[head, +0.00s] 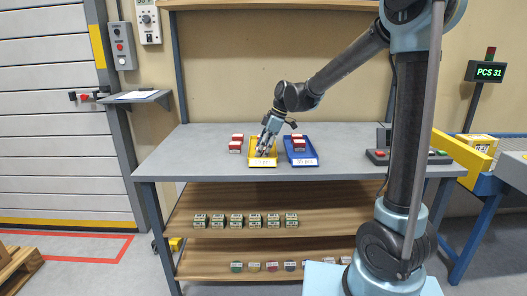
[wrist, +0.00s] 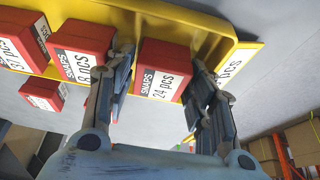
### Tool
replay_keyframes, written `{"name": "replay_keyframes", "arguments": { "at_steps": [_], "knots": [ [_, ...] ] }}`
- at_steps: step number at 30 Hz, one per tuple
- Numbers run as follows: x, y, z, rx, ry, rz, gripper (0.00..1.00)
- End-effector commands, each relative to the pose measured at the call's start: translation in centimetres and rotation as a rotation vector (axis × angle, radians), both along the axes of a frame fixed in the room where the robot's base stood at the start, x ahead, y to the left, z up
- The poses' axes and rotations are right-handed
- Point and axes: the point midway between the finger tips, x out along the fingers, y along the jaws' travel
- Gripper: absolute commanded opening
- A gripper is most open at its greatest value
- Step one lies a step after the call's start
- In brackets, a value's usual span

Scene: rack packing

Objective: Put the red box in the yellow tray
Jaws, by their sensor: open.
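The yellow tray (head: 262,162) lies on the grey table, left of the blue tray. My gripper (head: 265,149) is low at the yellow tray, pointing down. In the wrist view my gripper (wrist: 163,60) is open, with one finger on each side of a red box (wrist: 165,55) labelled "SNAPS 24 pcs". That box stands by the yellow tray's wall (wrist: 245,46). I cannot tell whether the fingers touch it. More red boxes (wrist: 84,38) show to its left in the wrist view. In the head view the gripper hides much of the tray's inside.
Two red boxes (head: 235,146) stand on the table left of the yellow tray. The blue tray (head: 301,161) holds red boxes (head: 298,144). A control box (head: 378,154) is at the table's right. The table's left part is clear.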

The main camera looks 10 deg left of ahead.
Motion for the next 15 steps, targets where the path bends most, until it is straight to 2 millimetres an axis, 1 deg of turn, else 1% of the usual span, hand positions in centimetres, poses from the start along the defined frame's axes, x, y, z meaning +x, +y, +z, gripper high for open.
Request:
{"name": "replay_keyframes", "arguments": {
  "at_steps": [5, 8, 15],
  "knots": [
    [0.1, -0.5, 1.1, 0.0, 0.001, -0.002, 0.5],
    [0.3, -1.1, 2.5, 0.0, 0.0, -0.003, 0.5],
    [0.8, -2.9, 6.8, 0.0, 0.001, -0.004, 0.5]
  ]
}}
